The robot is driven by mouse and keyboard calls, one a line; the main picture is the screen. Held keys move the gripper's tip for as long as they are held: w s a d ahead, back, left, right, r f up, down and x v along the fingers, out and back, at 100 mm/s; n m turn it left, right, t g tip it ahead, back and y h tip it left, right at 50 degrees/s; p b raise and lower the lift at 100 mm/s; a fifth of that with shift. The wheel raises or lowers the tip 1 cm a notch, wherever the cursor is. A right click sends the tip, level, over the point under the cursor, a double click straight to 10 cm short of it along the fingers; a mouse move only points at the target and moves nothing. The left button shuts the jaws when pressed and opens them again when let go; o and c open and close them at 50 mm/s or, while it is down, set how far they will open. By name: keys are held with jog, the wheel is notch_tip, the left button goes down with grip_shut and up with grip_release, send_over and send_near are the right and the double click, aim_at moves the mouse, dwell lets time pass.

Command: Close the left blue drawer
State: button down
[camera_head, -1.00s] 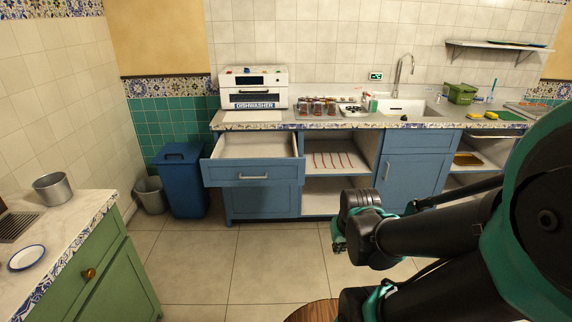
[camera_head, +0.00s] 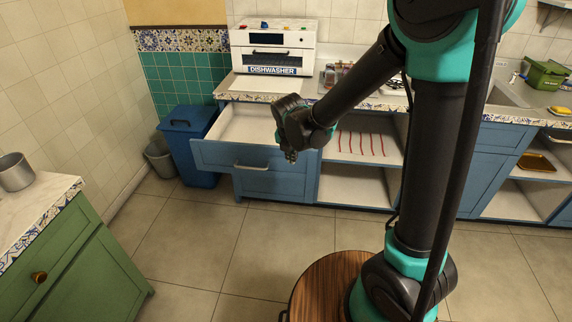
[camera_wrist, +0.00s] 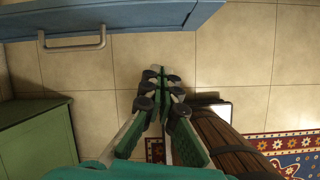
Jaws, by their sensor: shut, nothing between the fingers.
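The left blue drawer (camera_head: 237,156) is pulled out from the counter, with its pale inside (camera_head: 246,124) showing. Its front has a light bar handle (camera_head: 251,168). In the head view my gripper (camera_head: 291,156) is at the right end of the drawer front, pointing down, and my wrist hides that corner. In the wrist view the drawer front (camera_wrist: 128,18) and its handle (camera_wrist: 72,43) lie at the top left. There my gripper (camera_wrist: 161,76) is shut and empty over the floor, apart from the handle.
A blue bin (camera_head: 189,144) stands left of the drawer. Open shelves (camera_head: 362,143) are to its right. A green cabinet (camera_head: 72,265) stands at the left, and a round wooden stool or table top (camera_head: 318,290) is near my base. Tiled floor is free before the drawer.

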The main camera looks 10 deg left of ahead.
aim_at(285, 163)
jog(key=w+a+f+n, duration=0.1)
jog(key=w+f, duration=0.1)
jog(key=f, duration=0.1)
jog(key=w+a+f+n, duration=0.1)
jog(key=w+f, duration=0.1)
jog(key=f, duration=0.1)
jog(key=w+a+f, duration=0.1)
jog(key=w+f, duration=0.1)
jog(key=f, duration=0.2)
jog(key=shift+w+n, duration=0.25)
jog(key=shift+n, duration=0.15)
jog(key=shift+w, duration=0.75)
